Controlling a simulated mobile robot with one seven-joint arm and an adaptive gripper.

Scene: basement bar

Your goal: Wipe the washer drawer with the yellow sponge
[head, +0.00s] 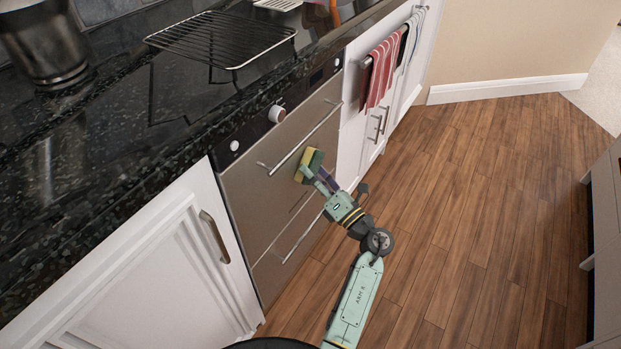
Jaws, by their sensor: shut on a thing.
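The yellow sponge (302,164) with a green side is at the tip of my gripper (317,175). My gripper is shut on the sponge. The sponge's yellow face is turned toward the stainless steel front of the washer drawer (257,196), just below its upper bar handle. The sponge is at or very close to the steel; I cannot tell whether it touches. A second bar handle (303,238) runs lower on the steel front. My arm reaches up to the front from the lower middle of the picture.
A black stone counter (100,150) with a wire rack (222,38) and a metal pot (45,40) lies above. A control knob (277,113) sticks out above the steel front. Striped towels (381,68) hang at right. The wooden floor (470,200) is clear; a grey cabinet (605,210) stands far right.

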